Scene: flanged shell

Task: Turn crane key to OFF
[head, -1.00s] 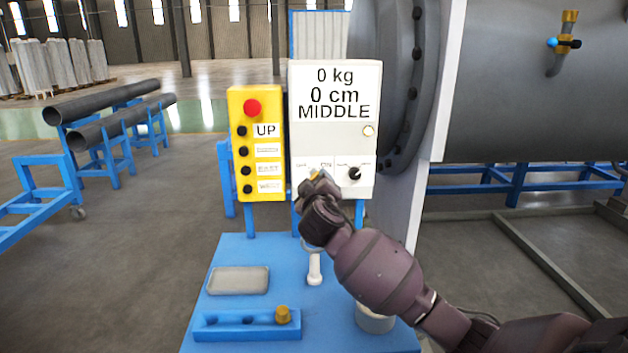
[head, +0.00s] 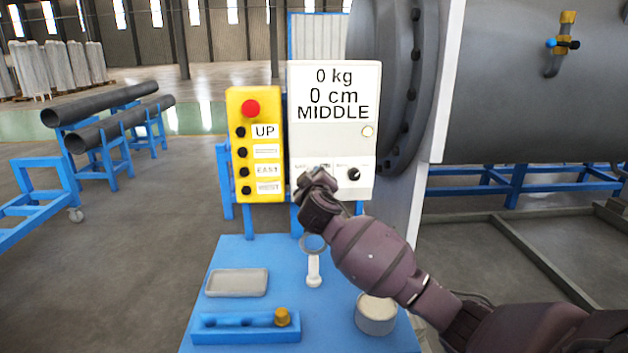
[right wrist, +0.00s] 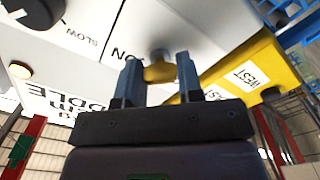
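The white control box (head: 335,143) reads 0 kg, 0 cm, MIDDLE. My right gripper (head: 319,179) is at its lower left, over the crane key, which it hides in the head view. In the right wrist view the yellow crane key (right wrist: 160,71) sticks out from the white panel beside an ON label. The two fingers of my right gripper (right wrist: 160,80) stand on either side of the key and appear to touch it. The key's exact turn angle is hard to tell. My left gripper is in neither view.
A yellow button box (head: 255,145) with a red button stands just left of the control box. A black knob (head: 354,174) is right of my gripper. Below is a blue table (head: 240,253) with a tray, a bolt and a white pot. A large grey shell (head: 540,90) rises at right.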

